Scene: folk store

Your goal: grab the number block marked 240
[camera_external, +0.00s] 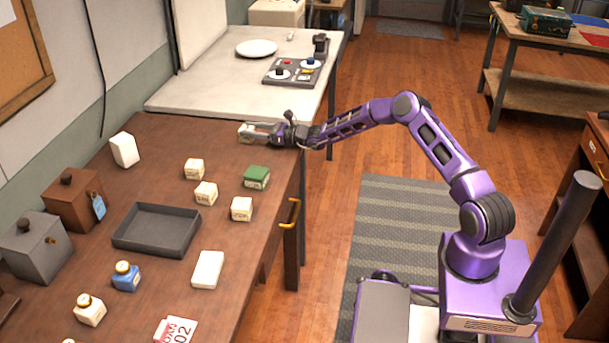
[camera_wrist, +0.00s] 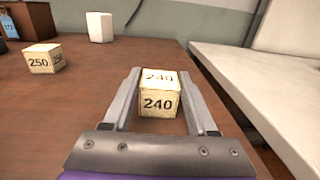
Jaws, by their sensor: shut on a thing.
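The cream number block marked 240 (camera_wrist: 160,100) sits between the two fingers of my gripper (camera_wrist: 160,92) in the wrist view, with its front and top numbers readable. My gripper is shut on it, one finger along each side. In the external view my gripper (camera_external: 256,131) is at the far end of the brown table, near its right corner. The block shows there only as a small pale shape between the fingers, and its number cannot be read. Whether it touches the tabletop is hard to tell.
Another cream block marked 250 (camera_wrist: 43,58) stands to the left. Several cream blocks, a green block (camera_external: 256,177), a dark tray (camera_external: 118,238) and small bottles stand on the brown table (camera_external: 225,240). A pale table (camera_external: 205,95) adjoins its far end.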

